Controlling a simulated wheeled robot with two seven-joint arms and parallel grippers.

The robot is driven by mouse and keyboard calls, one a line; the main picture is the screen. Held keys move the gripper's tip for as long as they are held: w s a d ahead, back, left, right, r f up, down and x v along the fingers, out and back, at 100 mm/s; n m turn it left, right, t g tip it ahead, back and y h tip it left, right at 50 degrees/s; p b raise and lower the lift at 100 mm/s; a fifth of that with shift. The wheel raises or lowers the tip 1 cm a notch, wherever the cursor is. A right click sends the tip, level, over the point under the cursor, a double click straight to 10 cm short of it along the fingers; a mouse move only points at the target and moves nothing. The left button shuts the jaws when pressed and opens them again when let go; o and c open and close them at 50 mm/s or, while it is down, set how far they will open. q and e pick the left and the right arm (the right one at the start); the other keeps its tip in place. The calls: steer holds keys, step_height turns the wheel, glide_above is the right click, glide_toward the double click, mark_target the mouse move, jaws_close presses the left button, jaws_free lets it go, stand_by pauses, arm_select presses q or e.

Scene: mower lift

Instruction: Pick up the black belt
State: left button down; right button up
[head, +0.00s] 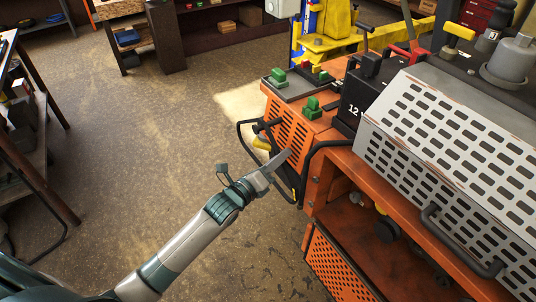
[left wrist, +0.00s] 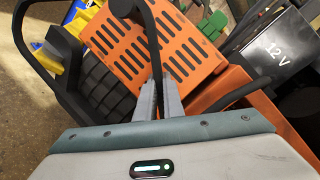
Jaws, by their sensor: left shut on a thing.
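The black belt (head: 242,136) hangs in a loop at the left end of the orange cart (head: 287,130). In the left wrist view, a thin black strand of the belt (left wrist: 153,45) runs down between my fingers. My left gripper (head: 285,157) is shut on it, in front of the cart's slotted orange panel (left wrist: 130,40). In the left wrist view, the left gripper's fingertips (left wrist: 158,88) are close together around the strand. A wide black ribbed piece (left wrist: 100,92) shows left of the fingers; I cannot tell whether it is part of the belt. My right gripper is not in view.
A black 12 V battery (head: 362,95) and a grey perforated cover (head: 455,145) stand on the cart. Green blocks (head: 312,107) lie near its left corner. A black curved bar (head: 325,147) sits close right of my gripper. Open floor (head: 150,140) lies to the left.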

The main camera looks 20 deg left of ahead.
arm_select(q)
steer(key=shift+r, duration=0.15)
step_height(320, 180, up, 8)
steer(key=shift+r+b, duration=0.1)
steer(key=shift+b, duration=0.8)
steer(key=shift+r, duration=0.75)
steer(key=shift+s+a, duration=0.1)
